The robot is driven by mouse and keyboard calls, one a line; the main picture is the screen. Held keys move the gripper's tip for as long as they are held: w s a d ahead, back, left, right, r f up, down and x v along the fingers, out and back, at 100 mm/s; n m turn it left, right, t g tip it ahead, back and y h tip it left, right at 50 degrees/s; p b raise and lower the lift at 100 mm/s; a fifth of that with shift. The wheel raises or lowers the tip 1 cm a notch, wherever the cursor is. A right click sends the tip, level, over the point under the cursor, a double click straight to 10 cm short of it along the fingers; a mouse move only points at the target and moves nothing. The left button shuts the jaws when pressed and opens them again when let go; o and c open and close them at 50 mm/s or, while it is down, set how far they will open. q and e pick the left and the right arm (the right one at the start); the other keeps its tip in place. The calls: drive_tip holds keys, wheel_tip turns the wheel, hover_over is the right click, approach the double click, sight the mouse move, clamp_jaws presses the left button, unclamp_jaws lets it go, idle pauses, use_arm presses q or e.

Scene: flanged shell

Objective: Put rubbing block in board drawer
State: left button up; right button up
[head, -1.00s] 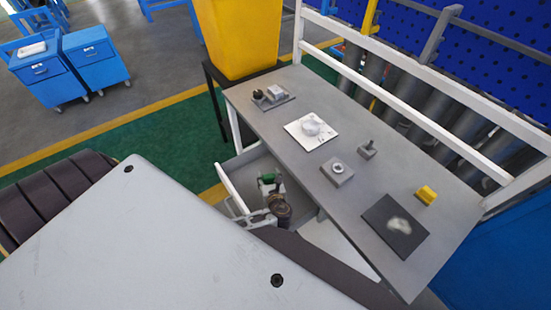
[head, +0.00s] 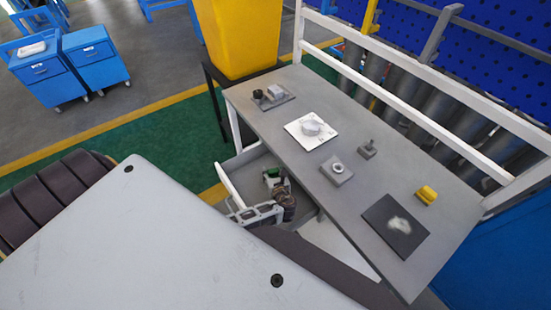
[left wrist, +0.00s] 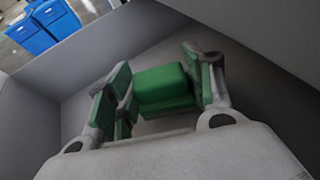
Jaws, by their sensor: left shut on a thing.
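The rubbing block (left wrist: 163,86) is a green box between the two green-padded fingers of my left gripper (left wrist: 157,88) in the left wrist view. My left gripper (head: 273,177) is shut on it, inside the open drawer (head: 231,186) under the table in the head view. The drawer's grey walls (left wrist: 100,50) surround the gripper in the left wrist view. Whether the block touches the drawer floor cannot be told. My right gripper is not in view.
The grey table (head: 385,168) above holds a white plate with a round part (head: 310,129), a grey square block with a ring (head: 337,171), a yellow piece (head: 427,194) and a dark mat (head: 395,227). A yellow bin (head: 240,35) stands behind the table's left end.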

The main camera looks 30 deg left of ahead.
sight(275, 171)
use_arm(q)
drive_tip(key=shift+w+a+f, duration=0.2)
drive_tip(key=shift+w+f, duration=0.7)
drive_tip(key=shift+w, duration=0.2)
drive_tip(key=shift+f, duration=0.1)
drive_tip(key=shift+f, duration=0.1)
drive_tip(key=o, duration=1.1)
drive_tip(key=shift+c, duration=0.2)
drive_tip(key=shift+r, duration=0.2)
